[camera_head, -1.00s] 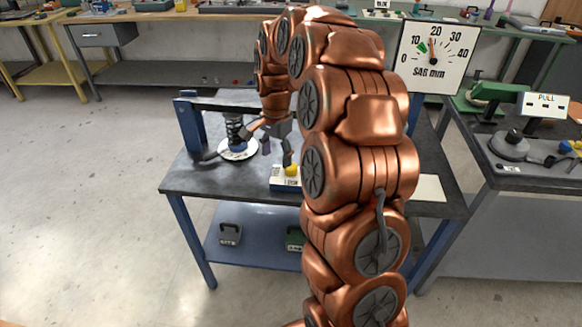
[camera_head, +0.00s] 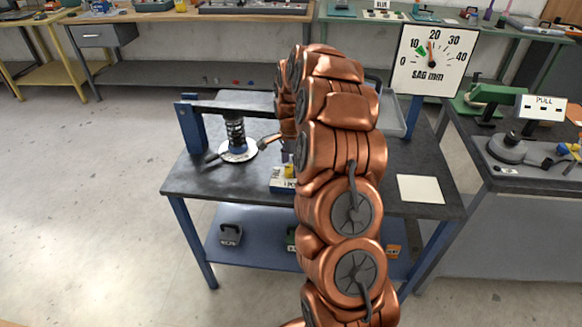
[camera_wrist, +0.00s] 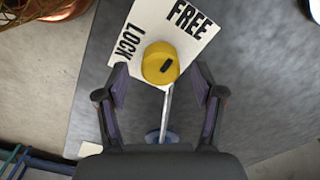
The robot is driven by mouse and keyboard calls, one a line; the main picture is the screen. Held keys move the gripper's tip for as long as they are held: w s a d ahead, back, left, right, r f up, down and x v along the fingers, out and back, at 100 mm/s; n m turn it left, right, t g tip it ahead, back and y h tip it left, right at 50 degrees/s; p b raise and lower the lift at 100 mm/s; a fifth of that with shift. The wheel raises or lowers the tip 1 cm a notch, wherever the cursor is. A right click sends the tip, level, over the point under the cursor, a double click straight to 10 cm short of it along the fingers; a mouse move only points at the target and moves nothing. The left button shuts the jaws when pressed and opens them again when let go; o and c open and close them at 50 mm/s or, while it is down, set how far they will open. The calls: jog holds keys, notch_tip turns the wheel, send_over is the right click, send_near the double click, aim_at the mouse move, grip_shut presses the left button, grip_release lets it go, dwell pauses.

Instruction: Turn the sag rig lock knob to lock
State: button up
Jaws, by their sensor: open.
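The yellow lock knob (camera_wrist: 158,64) stands on a white label plate (camera_wrist: 151,22) reading FREE and LOCK in the wrist view. A short black mark on its top slants toward the upper right. My gripper (camera_wrist: 161,82) is open, with one finger left and one right of the knob's near side. No contact is visible. In the head view the yellow knob (camera_head: 288,168) peeks out beside my arm, which hides my gripper. The sag rig (camera_head: 235,132), with a dark coil spring over a white dial, stands left of it.
The sag gauge (camera_head: 432,60) rises behind the table, its needle a little past 10. A blank white card (camera_head: 421,189) lies right on the dark tabletop (camera_head: 402,160). Weights (camera_head: 231,234) sit on the lower shelf. A side bench (camera_head: 520,170) stands at right.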

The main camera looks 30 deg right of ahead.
jog(key=shift+f, duration=1.05)
jog(key=c, duration=1.1)
jog(key=shift+c, duration=0.2)
